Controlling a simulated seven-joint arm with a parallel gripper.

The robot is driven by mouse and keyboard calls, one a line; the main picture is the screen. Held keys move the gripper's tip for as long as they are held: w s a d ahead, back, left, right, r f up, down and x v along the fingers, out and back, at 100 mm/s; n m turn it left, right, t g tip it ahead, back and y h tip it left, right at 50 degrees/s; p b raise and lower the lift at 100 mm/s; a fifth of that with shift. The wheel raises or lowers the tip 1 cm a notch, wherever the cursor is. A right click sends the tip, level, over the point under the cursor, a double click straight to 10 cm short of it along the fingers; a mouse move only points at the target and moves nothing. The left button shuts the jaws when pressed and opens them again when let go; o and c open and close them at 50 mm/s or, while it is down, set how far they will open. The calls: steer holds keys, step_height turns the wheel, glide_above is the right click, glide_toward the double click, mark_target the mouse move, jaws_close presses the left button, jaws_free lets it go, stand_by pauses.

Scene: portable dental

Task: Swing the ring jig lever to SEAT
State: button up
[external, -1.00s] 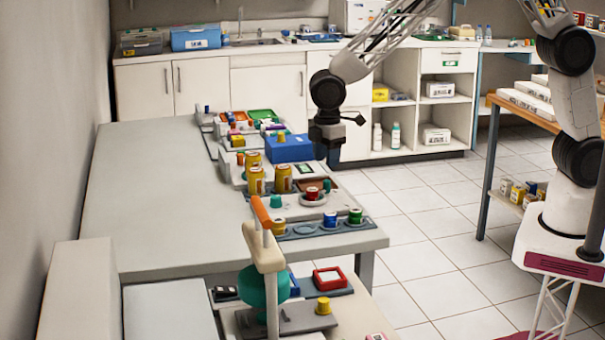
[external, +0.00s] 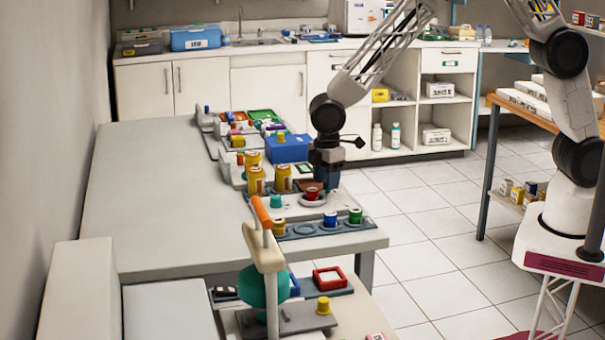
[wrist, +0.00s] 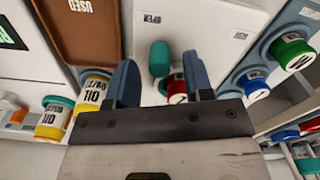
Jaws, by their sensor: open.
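The ring jig is a pale block beside the table's right edge, with a short teal upright knob (external: 276,201) and a red jar (external: 312,194) in a round ring. In the wrist view the teal knob (wrist: 159,58) stands below an OPEN label, and I take it as the lever handle. A second label to its right is too small to read. My gripper (external: 326,183) points down, just above and behind the red jar. In the wrist view my gripper (wrist: 161,80) is open, its blue fingers either side of the red jar (wrist: 176,88) and knob. Contact cannot be told.
Yellow OIL jars (wrist: 92,92) stand left of my fingers, below a brown USED tray (wrist: 82,25). A blue jar (wrist: 252,85) and a green jar (wrist: 292,52) stand to the right. A blue box (external: 288,149) stands behind. The table's left side (external: 165,200) is clear.

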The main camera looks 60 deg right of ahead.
steer(key=shift+f, duration=0.75)
jaws_close()
